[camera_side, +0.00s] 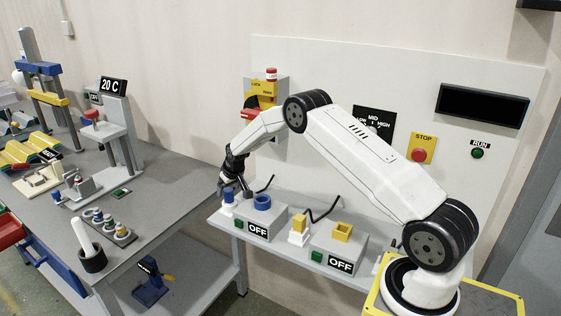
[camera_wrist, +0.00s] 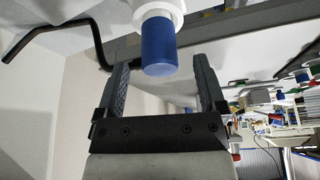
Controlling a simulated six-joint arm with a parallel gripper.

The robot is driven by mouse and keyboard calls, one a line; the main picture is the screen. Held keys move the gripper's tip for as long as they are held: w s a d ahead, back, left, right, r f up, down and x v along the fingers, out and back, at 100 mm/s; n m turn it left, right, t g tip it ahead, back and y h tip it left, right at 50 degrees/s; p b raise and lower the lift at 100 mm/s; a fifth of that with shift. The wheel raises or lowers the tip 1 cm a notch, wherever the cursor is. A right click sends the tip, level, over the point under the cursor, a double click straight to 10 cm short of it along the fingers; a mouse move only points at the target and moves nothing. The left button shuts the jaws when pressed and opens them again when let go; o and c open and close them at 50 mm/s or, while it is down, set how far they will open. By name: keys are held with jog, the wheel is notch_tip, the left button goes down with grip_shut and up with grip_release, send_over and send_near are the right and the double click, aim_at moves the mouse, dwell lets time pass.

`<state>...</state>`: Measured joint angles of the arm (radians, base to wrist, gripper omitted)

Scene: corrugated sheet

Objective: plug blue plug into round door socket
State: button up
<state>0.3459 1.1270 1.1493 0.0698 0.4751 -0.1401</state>
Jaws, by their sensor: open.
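The blue plug (camera_side: 228,196) stands on a white base at the left end of the grey shelf. In the wrist view the blue plug (camera_wrist: 159,45) shows as a blue cylinder on a white collar. My gripper (camera_side: 236,188) is open, down close by the plug. In the wrist view my gripper (camera_wrist: 160,66) has a finger on each side of the plug's blue end, with a gap on both sides. The round blue socket (camera_side: 263,202) is on a grey box marked OFF, just right of my gripper.
A yellow plug (camera_side: 299,225) and a box with a square yellow socket (camera_side: 342,231), also marked OFF, stand further right on the shelf. Black cables (camera_side: 322,212) rise behind. A bench (camera_side: 150,215) with several devices is at left. A wall panel (camera_side: 400,80) stands behind.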

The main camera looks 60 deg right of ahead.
jog(key=shift+x, duration=0.9)
grip_shut()
